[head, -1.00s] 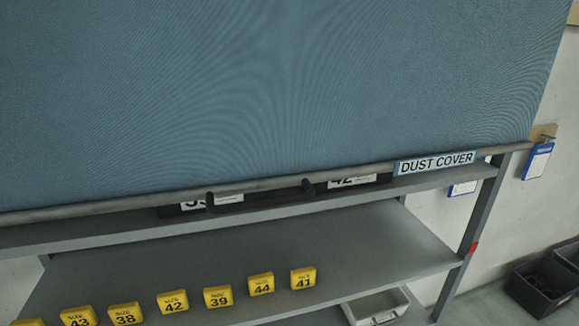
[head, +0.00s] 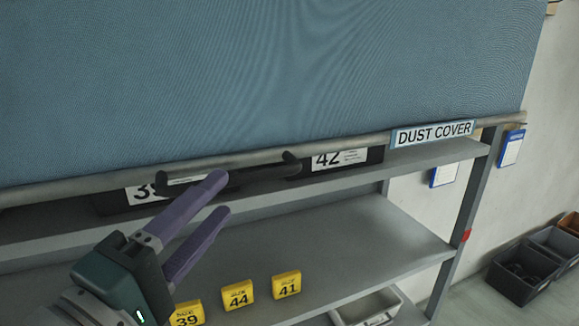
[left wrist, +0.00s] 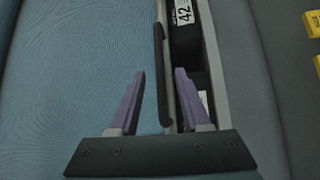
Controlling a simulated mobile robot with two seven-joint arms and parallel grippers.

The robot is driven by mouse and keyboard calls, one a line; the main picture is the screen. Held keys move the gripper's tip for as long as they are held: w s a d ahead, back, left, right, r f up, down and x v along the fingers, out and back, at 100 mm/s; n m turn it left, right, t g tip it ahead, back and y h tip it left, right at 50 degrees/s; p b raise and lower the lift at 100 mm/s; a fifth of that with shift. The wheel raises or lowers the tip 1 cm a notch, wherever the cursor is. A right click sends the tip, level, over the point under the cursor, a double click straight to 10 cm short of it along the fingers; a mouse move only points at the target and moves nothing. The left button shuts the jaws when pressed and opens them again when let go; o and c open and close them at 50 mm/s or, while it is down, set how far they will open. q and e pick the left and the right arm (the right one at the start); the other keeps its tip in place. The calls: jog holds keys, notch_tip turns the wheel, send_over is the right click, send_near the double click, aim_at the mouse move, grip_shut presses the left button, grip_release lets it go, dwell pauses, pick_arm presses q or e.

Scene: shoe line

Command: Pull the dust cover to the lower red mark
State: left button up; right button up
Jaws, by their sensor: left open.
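The blue dust cover (head: 270,80) hangs over the upper shelf rack, with a pale bottom rail (head: 360,146) and a "DUST COVER" label (head: 432,134). A black handle (head: 262,177) is on the rail; it also shows in the left wrist view (left wrist: 160,60). A red mark (head: 467,235) is on the right post, below the rail. My left gripper (head: 218,195) is open just in front of the handle. In the left wrist view the handle lies between the spread fingers (left wrist: 160,74); contact cannot be told. My right gripper is out of view.
Black boxes, one numbered 42 (head: 328,160), sit behind the rail on a shelf. Yellow size blocks, including 41 (head: 286,286), stand on the lower shelf (head: 350,235). Dark bins (head: 522,272) stand on the floor at right. A pale tray (head: 368,308) is below.

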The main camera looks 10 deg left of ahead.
aim_at(234, 183)
pick_arm(q)
jog(key=p+x, duration=0.1)
jog(key=x, duration=0.4)
jog(key=shift+w+d, duration=0.1)
jog(key=shift+w, duration=0.25)
jog(key=shift+c, duration=0.3)
grip_shut()
jog(key=shift+r, duration=0.1)
dwell(0.7)
